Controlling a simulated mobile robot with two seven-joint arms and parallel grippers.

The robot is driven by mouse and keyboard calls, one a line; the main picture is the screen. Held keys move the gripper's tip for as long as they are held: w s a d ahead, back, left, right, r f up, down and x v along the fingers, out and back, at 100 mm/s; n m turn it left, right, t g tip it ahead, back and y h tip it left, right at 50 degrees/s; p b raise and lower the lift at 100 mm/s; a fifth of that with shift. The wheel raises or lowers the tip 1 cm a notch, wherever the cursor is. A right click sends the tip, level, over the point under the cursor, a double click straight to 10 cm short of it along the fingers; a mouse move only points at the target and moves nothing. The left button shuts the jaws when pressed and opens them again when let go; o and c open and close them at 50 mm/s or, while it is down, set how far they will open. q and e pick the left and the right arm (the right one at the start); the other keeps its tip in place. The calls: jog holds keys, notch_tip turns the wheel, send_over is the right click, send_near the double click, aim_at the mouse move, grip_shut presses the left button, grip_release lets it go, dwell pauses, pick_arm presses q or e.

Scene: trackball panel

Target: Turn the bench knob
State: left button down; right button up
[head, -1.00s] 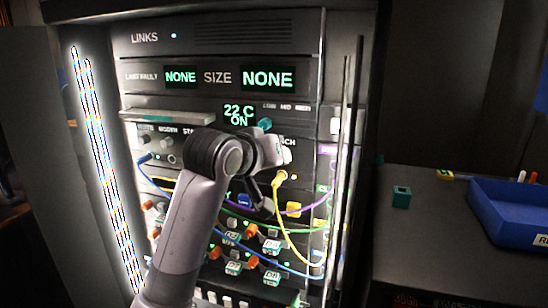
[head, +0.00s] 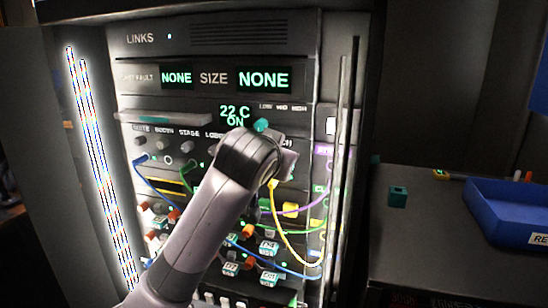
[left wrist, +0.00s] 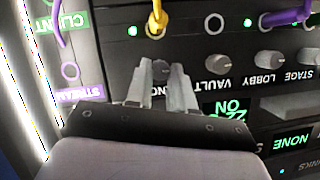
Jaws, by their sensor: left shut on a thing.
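The bench knob (left wrist: 160,71) is a dark round knob on the panel, beside a partly covered label, in the upside-down left wrist view. My left gripper (left wrist: 161,76) has its two grey fingers on either side of it and is shut on it. In the head view my left wrist (head: 250,155) covers the knob and most of the gripper, so the knob's turn cannot be read there. The vault knob (left wrist: 216,64), lobby knob (left wrist: 270,58) and stage knob (left wrist: 303,57) sit along the same row, apart from the fingers. My right gripper is not in view.
A yellow cable (head: 277,225) is plugged in close to the gripper. Purple, green and blue cables hang below. A shelf-like ledge (head: 165,118) juts out at left. A teal piece (head: 261,125) sits just above my wrist. A blue bin (head: 510,205) stands on the side bench.

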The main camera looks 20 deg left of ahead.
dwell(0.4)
pick_arm(q)
jog(key=c, duration=1)
grip_release()
jog(key=shift+b+v, duration=0.6)
jog(key=shift+v, duration=3)
jog(key=shift+f, duration=0.1)
